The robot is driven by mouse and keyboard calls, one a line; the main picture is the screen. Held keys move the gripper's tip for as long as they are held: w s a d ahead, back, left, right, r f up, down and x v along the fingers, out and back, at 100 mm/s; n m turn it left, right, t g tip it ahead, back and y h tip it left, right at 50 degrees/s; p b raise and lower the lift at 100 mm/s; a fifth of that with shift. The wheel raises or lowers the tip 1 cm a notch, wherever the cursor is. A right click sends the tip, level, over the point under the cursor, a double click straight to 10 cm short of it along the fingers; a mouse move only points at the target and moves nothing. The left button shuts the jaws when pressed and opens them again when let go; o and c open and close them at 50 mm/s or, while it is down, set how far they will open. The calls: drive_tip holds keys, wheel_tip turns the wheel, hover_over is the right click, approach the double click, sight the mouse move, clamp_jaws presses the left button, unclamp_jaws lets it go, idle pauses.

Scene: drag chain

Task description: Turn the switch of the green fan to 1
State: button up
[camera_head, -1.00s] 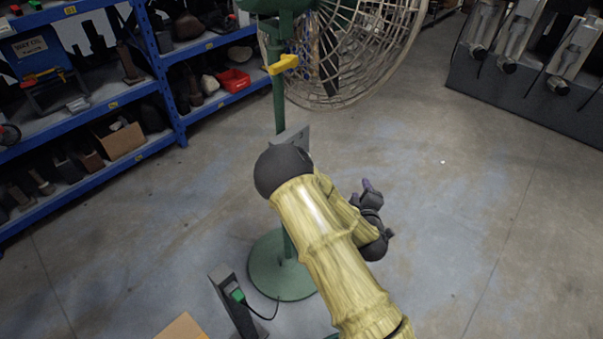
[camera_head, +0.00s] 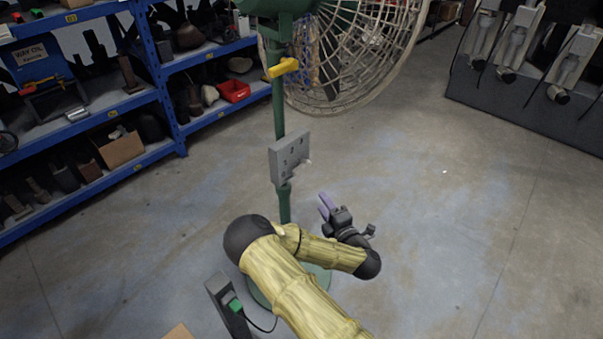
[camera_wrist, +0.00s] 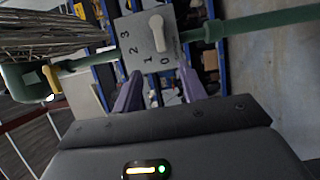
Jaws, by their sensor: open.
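The green fan shows in the head view, with its green pole (camera_head: 279,105) and wire cage (camera_head: 365,60). A grey switch panel (camera_head: 285,160) is mounted on the pole. In the wrist view the panel (camera_wrist: 135,38) shows the marks 0, 1, 2 and 3, with a pale switch knob (camera_wrist: 157,35) that points toward 0. My gripper (camera_head: 326,205) is to the right of and below the panel in the head view. In the wrist view its two purple fingers (camera_wrist: 160,80) are apart and empty, facing the panel's 0 and 1 side, and seem not to touch the knob.
A yellow clamp (camera_head: 283,67) sits on the pole above the panel. Blue shelves (camera_head: 160,95) with tools and boxes stand at left. A grey post with a green plug (camera_head: 235,305) stands near the fan base. The floor at right is open.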

sight(301, 172)
drive_tip(key=x, duration=1.6)
drive_tip(key=shift+d, duration=0.1)
clamp_jaws()
